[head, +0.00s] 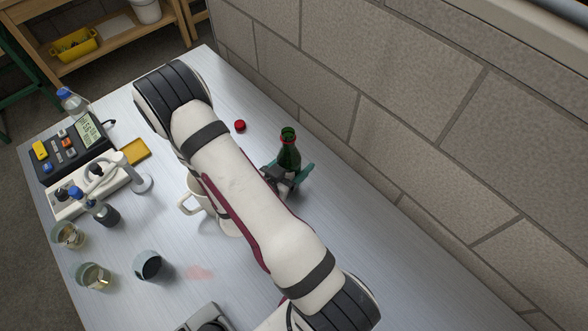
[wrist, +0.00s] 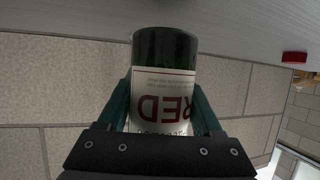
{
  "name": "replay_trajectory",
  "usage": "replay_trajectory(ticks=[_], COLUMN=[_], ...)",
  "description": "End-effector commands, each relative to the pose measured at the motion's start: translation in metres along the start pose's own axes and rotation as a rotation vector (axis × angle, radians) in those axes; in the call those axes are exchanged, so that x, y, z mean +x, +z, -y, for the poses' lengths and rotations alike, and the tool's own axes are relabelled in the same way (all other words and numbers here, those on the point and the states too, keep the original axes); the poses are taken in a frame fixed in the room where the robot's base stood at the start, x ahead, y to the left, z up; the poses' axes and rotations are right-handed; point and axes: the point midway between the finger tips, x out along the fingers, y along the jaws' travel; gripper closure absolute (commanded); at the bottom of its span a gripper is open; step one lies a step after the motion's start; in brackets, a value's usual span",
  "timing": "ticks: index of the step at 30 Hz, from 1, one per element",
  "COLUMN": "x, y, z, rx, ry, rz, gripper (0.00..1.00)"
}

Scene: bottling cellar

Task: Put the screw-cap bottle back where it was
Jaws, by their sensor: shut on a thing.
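The dark green bottle (head: 289,154) stands upright in the head view, with a red ring on its neck and no cap on its mouth. My gripper (head: 289,176) is shut around its body, one finger on each side. In the wrist view the bottle (wrist: 165,48) appears upside down, with a white label reading "RED" between my fingers (wrist: 165,105). I cannot tell whether its base touches the table. A red cap (head: 240,125) lies on the table near the bottle; it also shows in the wrist view (wrist: 294,57).
My arm crosses the table (head: 330,240) and partly hides a white mug (head: 190,204). Several glasses, including a dark cup (head: 147,265), a meter (head: 75,143) and a white instrument (head: 95,183) stand at left. A block wall (head: 400,130) runs behind the bottle. The table's right side is clear.

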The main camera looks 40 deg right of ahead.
Motion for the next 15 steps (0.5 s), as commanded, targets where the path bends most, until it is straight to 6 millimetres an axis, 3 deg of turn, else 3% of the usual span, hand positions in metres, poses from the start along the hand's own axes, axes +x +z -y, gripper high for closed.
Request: replay_trajectory(ticks=[3, 14, 15], x=[0.006, 0.008, 0.008], y=[0.014, 0.018, 0.018], z=[0.000, 0.000, 0.000], rx=[-0.001, 0.001, 0.001], ry=[0.000, 0.000, 0.000], rz=[0.000, -0.001, -0.001], gripper=[1.00, 1.00, 0.28])
